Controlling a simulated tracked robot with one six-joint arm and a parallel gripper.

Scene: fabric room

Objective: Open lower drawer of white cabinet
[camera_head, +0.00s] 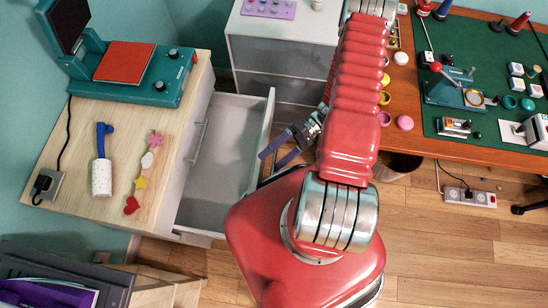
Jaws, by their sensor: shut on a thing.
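The white cabinet (187,160) with a pale wooden top stands at the left. Its lower drawer (215,165) is pulled well out to the right, and its pale grey inside shows empty. The upper drawer is closed, with a metal handle (198,143) on its front. My gripper (275,155), with purple-blue fingers, is at the outer side of the lower drawer's front panel (264,140). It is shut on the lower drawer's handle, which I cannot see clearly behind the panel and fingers.
A second white cabinet (285,30) with frosted drawers stands behind the open drawer. A teal heat press (140,70) and small items sit on the wooden top. A wooden desk (440,150) is at the right. Wooden floor (440,240) lies open at the lower right.

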